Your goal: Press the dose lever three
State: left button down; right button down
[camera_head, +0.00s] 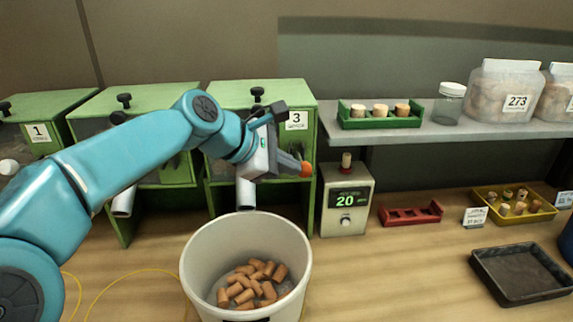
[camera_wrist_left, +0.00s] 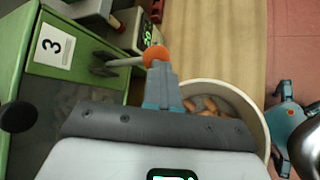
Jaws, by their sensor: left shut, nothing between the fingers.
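The green dispenser marked 3 (camera_head: 297,121) stands behind my left arm; its label also shows in the left wrist view (camera_wrist_left: 54,46). Its dose lever is a pale rod ending in an orange knob (camera_head: 306,169), also in the left wrist view (camera_wrist_left: 154,55). My left gripper (camera_head: 297,165) is shut and empty, with its tips right at the knob. In the left wrist view the shut fingers (camera_wrist_left: 158,76) overlap the knob's near side; I cannot tell if they touch. A white bucket (camera_head: 195,275) with several corks (camera_head: 250,283) stands below the spout. My right gripper is not in view.
A counter box (camera_head: 346,200) reading 20 stands right of dispenser 3, with an empty red rack (camera_head: 411,214) beside it. A grey shelf (camera_head: 450,133) overhangs them. Dispenser 1 (camera_head: 38,133) is at the left. A black tray (camera_head: 520,273) lies at the right.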

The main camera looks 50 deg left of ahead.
pick_arm(q)
jog(key=f+m+t+y+b, duration=0.1)
jog(key=f+b, duration=0.1)
jog(key=b, duration=0.1)
jog(key=f+m+t+y+b, duration=0.1)
jog(key=b, duration=0.3)
jog(key=f+m+t+y+b, duration=0.1)
jog(key=f+t+b, duration=0.1)
jog(key=b, duration=0.2)
jog(key=shift+s+d+f, duration=0.2)
jog(key=shift+f, duration=0.15)
jog(key=shift+r, duration=0.1)
